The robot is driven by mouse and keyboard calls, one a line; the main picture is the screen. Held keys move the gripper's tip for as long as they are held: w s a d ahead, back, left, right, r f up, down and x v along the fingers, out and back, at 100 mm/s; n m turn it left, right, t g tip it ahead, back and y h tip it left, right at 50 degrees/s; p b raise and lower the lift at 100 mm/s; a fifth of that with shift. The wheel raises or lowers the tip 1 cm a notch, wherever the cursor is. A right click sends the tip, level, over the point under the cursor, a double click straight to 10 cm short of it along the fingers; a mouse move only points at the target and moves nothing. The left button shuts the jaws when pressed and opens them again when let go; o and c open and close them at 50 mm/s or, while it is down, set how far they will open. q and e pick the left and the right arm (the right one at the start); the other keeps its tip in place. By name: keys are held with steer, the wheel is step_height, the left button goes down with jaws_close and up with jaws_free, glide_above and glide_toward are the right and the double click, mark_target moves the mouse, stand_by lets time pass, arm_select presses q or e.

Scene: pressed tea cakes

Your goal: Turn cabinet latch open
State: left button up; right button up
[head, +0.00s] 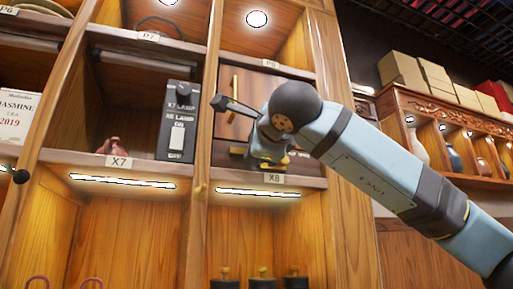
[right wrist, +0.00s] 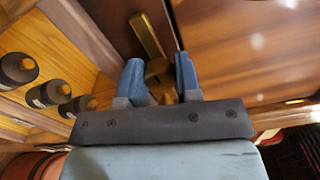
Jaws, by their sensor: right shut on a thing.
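The cabinet door (head: 231,124) is a brown wooden panel in the bay above the X8 label, with an upright brass bar (head: 235,86) on it. The bar also shows in the right wrist view (right wrist: 146,35). My right gripper (right wrist: 161,76) is shut on the brass latch (right wrist: 158,69), with one blue finger on each side of it. In the head view my right arm reaches in from the right and its wrist hides much of the door and the latch. The door looks closed.
A dark lamp switch box (head: 178,120) stands in the bay left of the door. Black canisters (head: 262,282) stand in the lit bay below and show in the right wrist view (right wrist: 47,94). A wooden post (head: 342,200) rises right of the door.

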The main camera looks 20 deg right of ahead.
arm_select(q)
steer(key=shift+r, duration=0.1)
arm_select(e)
steer(key=o, duration=0.9)
arm_select(q)
steer(key=shift+f+b, duration=0.35)
steer(key=shift+b, duration=0.4)
arm_select(e)
steer(key=s, duration=1.4)
steer(key=shift+d, duration=0.2)
steer(key=shift+w, duration=0.1)
